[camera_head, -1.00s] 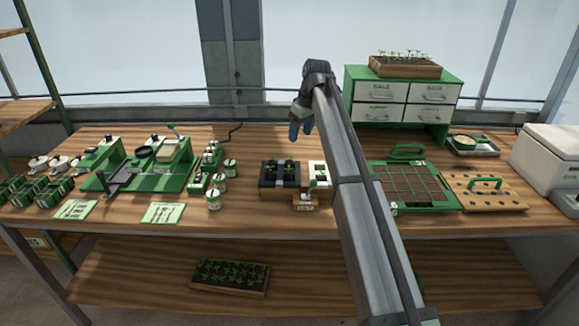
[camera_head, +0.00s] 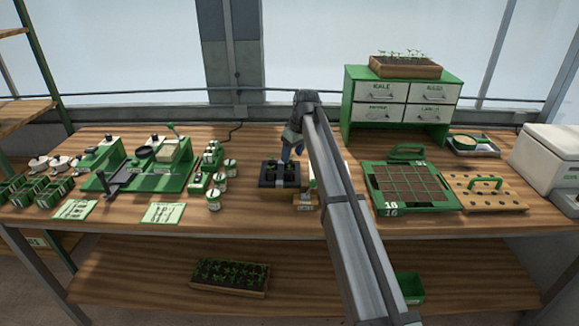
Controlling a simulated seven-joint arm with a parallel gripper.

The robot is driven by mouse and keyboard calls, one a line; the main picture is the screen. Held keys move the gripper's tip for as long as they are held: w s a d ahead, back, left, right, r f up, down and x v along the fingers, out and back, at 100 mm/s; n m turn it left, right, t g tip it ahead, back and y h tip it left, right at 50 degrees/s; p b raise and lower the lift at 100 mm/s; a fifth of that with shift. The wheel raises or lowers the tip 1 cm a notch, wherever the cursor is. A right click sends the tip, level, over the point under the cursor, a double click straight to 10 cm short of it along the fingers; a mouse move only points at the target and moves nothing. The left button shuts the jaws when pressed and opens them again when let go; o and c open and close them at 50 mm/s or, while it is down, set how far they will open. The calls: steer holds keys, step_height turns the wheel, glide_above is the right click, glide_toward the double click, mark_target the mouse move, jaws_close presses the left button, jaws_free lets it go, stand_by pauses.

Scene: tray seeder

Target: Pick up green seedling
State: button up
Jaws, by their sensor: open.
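A dark pot tray (camera_head: 268,192) with small green seedlings (camera_head: 270,168) stands near the middle of the table. My gripper (camera_head: 291,153) is open and points down just above the right rear part of this tray, apparently empty. Its fingertips partly cover the right seedling, and I cannot tell whether they touch it. A white pot or tray (camera_head: 313,176) beside the dark tray is mostly hidden behind my arm. A wooden box of seedlings (camera_head: 405,72) stands on the green drawer cabinet, and another planter of green seedlings (camera_head: 230,287) is on the lower shelf.
A small tagged block (camera_head: 305,202) sits in front of the white pot. A green gridded tray (camera_head: 374,190) and a wooden board with holes (camera_head: 463,192) lie to the right. Several small jars (camera_head: 214,200) and a green seeder (camera_head: 176,185) are to the left.

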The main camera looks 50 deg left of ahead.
mark_target(290, 161)
steer(key=x, duration=0.4)
steer(key=shift+w+a, duration=0.15)
steer(key=shift+c, duration=0.3)
jaws_close()
